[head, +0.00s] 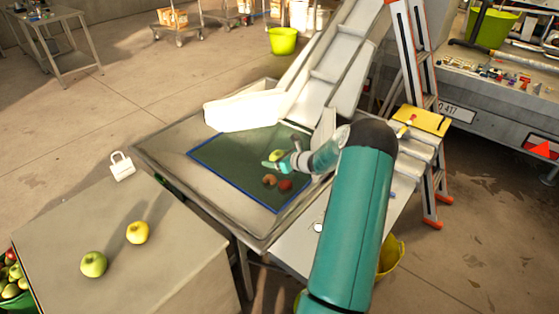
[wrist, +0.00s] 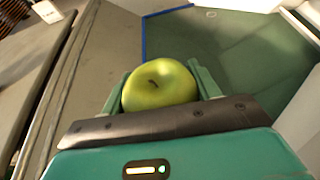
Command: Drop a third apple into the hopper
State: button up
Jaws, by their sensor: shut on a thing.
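My gripper (head: 275,161) is shut on a yellow-green apple (head: 276,155), which also shows large between the fingers in the wrist view (wrist: 158,85). The gripper holds it over the dark green, blue-edged floor (head: 230,155) of the shallow metal tray at the foot of the conveyor. I take this tray (head: 168,134) to be the hopper. A brownish apple (head: 269,180) and a red apple (head: 286,186) lie on the green floor just below the gripper. A green apple (head: 93,264) and a yellow apple (head: 137,232) rest on the grey table (head: 180,268) at front left.
The white inclined conveyor (head: 330,70) rises behind the tray. A stepladder (head: 412,60) and trailer bed (head: 500,75) stand at the right. A small white tag-like object (head: 121,167) lies near the table's far edge. A green bucket (head: 283,41) stands on the open floor behind.

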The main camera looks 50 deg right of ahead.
jog(key=shift+s+a+r, duration=0.15)
jog(key=shift+a+r, duration=0.1)
jog(key=shift+a, duration=0.1)
notch_tip(320, 180, down, 3)
jog(key=shift+a, duration=0.1)
jog(key=shift+f, duration=1.45)
jog(key=o, duration=1.1)
jog(key=shift+o, duration=0.2)
jog(key=v, duration=1.3)
jog(key=shift+s, duration=0.35)
jog(key=shift+r, duration=0.15)
